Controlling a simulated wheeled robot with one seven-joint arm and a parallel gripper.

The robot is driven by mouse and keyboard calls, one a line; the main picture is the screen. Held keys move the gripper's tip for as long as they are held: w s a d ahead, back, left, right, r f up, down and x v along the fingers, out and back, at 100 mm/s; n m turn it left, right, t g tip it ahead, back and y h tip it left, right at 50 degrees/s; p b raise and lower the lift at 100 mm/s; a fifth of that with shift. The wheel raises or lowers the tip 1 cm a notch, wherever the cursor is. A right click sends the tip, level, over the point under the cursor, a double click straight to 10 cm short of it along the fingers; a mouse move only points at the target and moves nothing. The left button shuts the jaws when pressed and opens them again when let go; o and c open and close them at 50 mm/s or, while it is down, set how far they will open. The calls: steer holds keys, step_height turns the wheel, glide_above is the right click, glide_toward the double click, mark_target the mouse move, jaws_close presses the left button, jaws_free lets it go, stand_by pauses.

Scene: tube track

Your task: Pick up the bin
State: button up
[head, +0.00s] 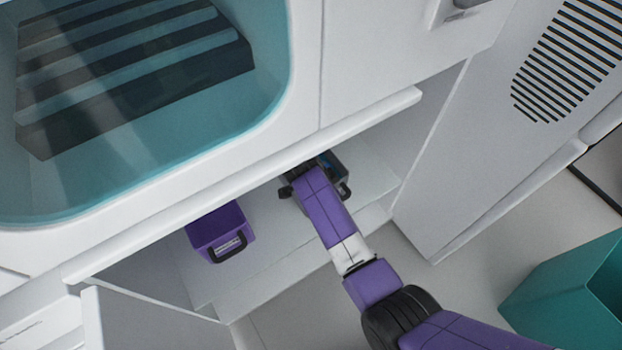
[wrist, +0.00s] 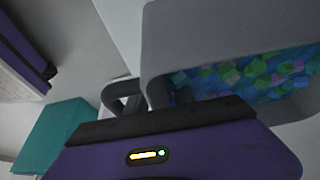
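A grey bin (head: 343,174) stands inside the low open cabinet in the head view, partly hidden by my arm. The wrist view shows its grey wall (wrist: 205,40) close up, with blue, green and purple pieces inside. A dark handle (wrist: 125,92) shows at its left side. My gripper (head: 305,172) is over or at the bin. Its purple body fills the bottom of the wrist view, but its fingertips are hidden, so I cannot tell whether it is open or shut or touches the bin. A purple bin (head: 222,230) with a dark handle stands to the left.
The cabinet's upper edge (head: 250,180) runs close above my gripper. An open door (head: 135,320) is at the lower left, and a white vented panel (head: 500,130) stands to the right. A teal container (head: 565,295) sits on the floor at the lower right.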

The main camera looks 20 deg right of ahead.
jaws_close()
steer(key=shift+r, duration=0.1)
stand_by(1.2)
